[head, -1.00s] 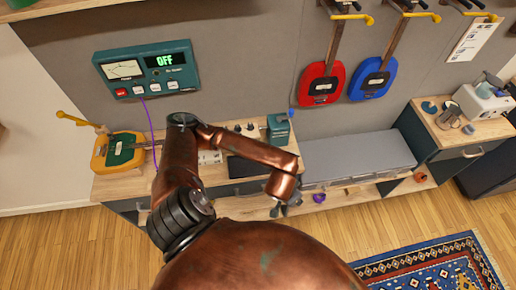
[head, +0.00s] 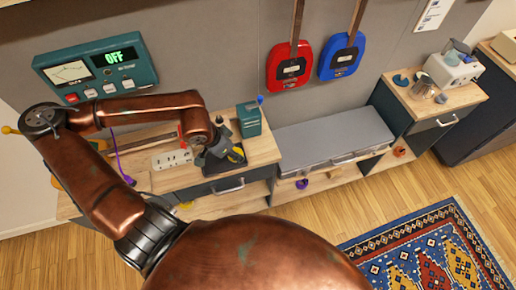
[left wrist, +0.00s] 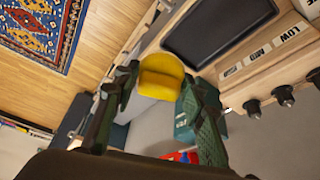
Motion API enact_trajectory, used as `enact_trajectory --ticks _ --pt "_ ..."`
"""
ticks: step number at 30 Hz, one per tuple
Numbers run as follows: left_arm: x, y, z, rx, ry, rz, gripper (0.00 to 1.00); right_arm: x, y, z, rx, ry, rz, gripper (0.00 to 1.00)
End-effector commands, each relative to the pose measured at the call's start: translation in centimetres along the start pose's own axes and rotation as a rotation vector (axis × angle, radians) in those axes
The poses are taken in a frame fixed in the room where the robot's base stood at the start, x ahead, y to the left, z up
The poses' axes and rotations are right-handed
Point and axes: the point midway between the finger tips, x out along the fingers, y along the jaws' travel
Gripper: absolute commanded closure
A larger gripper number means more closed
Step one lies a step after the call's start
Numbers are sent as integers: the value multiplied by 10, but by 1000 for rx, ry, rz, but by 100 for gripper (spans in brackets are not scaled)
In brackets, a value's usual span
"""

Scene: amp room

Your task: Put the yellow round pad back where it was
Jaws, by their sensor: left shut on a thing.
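My left gripper (head: 222,152) is shut on the yellow round pad (head: 237,154) above the wooden counter. In the left wrist view, the pad (left wrist: 162,76) sits between the two dark green fingers (left wrist: 160,98). A black tray (left wrist: 207,42) lies flat on the counter in that view, with bare space in it. The pad appears beside the tray's edge and apart from it, though the exact height is hard to tell. In the head view the gripper partly covers the tray. My right gripper is not in view.
A teal box (head: 249,120) stands on the counter close to the gripper. A white socket strip (head: 172,160) lies left of it. Red (head: 290,65) and blue guitars (head: 342,57) hang above.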

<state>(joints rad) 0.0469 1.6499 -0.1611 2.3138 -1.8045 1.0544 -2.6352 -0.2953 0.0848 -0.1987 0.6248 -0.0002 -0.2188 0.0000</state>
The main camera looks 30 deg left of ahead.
Motion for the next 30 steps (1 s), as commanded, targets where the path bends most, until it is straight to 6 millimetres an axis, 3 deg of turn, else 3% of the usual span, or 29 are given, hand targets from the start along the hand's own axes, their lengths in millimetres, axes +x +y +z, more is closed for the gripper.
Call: enact_trajectory --ticks 13,19,28,30 --pt "68 -17 -67 -1 4 9 85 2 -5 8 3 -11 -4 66" --pt "112 -25 -76 -1 0 7 85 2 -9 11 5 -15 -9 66" --pt "142 -31 -84 -1 0 4 85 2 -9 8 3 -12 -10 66" --pt "151 -30 -78 -1 -3 6 85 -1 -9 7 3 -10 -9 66"
